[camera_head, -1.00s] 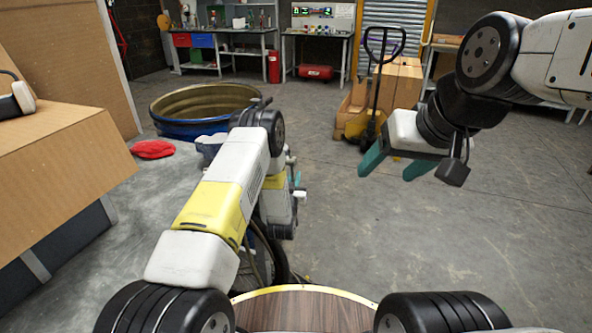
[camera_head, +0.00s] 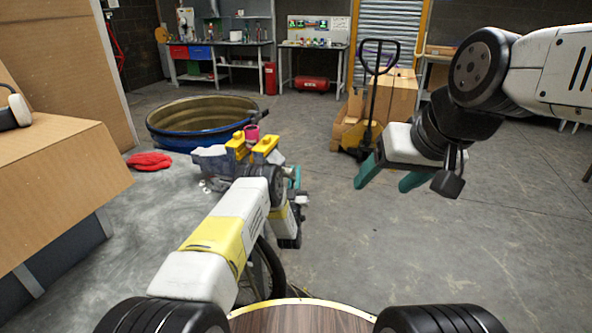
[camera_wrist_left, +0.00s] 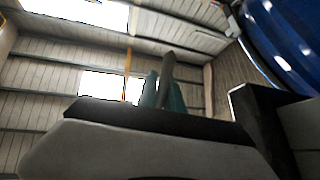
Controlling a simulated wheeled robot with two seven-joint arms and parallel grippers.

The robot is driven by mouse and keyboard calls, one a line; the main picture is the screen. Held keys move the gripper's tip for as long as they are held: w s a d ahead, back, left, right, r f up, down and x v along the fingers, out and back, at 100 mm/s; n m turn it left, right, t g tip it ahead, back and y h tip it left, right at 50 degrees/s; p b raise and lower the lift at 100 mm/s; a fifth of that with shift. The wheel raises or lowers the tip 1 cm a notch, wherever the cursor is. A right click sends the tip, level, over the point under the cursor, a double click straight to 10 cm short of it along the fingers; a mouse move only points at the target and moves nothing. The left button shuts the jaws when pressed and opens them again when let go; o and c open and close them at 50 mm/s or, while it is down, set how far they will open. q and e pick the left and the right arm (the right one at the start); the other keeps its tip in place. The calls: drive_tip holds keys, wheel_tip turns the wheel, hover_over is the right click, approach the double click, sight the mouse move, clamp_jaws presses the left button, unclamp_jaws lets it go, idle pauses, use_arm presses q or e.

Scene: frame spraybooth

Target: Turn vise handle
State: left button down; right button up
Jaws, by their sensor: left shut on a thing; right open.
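The vise (camera_head: 222,170) stands left of centre in the head view. It is grey with yellow jaw pieces, and a magenta piece (camera_head: 252,131) shows at the jaws. My left arm covers its near right side. My left gripper (camera_head: 295,177) is beside the vise, mostly hidden behind its own arm. In the left wrist view its teal fingers (camera_wrist_left: 163,92) are shut on a grey bar (camera_wrist_left: 168,66), seemingly the vise handle, which sticks out past the fingertips. My right gripper (camera_head: 388,178) is open and empty in the air at right, well apart from the vise.
A round blue tub (camera_head: 195,124) stands behind the vise. A red cloth (camera_head: 149,161) lies on its left. A cardboard-coloured box (camera_head: 60,175) fills the left side. A yellow pallet truck (camera_head: 366,135) with boxes stands behind my right gripper. The floor at centre right is clear.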

idle(0.3)
use_arm(q)
drive_tip(key=c, duration=1.5)
unclamp_jaws()
